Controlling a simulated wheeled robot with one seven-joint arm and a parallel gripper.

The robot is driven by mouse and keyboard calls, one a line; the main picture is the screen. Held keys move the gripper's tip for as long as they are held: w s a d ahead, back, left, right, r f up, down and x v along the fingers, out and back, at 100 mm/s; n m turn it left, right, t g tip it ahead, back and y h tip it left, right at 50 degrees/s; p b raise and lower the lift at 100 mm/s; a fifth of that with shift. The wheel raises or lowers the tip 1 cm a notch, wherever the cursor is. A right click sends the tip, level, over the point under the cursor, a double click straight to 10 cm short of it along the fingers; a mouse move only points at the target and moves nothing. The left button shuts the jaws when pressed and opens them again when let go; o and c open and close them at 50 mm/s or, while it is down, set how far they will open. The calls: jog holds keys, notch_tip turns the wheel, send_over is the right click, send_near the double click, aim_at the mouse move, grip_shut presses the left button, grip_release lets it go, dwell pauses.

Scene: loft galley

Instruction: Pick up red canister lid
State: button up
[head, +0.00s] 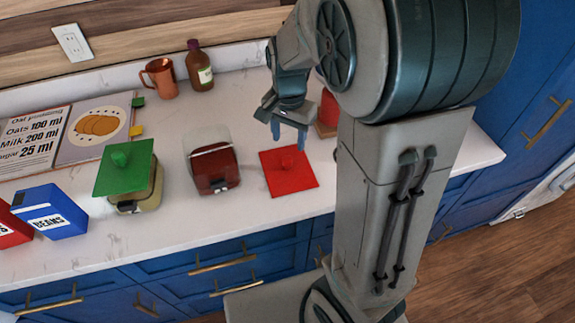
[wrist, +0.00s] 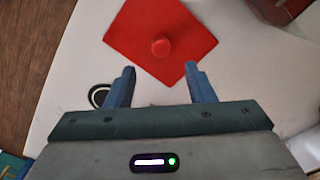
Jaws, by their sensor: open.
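The red canister lid (head: 288,180) lies flat on the white counter, a square plate with a round knob in its middle. In the wrist view the red lid (wrist: 160,30) is ahead of the fingertips, with its knob showing between them but farther off. My gripper (head: 290,134) is open and empty, above the counter just behind the lid in the head view. In the wrist view my gripper (wrist: 160,82) has its two blue fingers apart with nothing between them.
A clear canister with dark red contents (head: 213,168) stands left of the lid. Farther left is a canister with a green lid (head: 125,167). A copper mug (head: 160,78) and a brown bottle (head: 200,66) stand at the back. A blue beans box (head: 52,212) is far left.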

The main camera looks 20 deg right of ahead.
aim_at(287, 158)
notch_tip(287, 158, down, 8)
jog(key=shift+s+a+f+p, duration=0.1)
jog(key=shift+a+p, duration=0.05)
jog(key=shift+p, duration=0.2)
jog(key=c, duration=1.1)
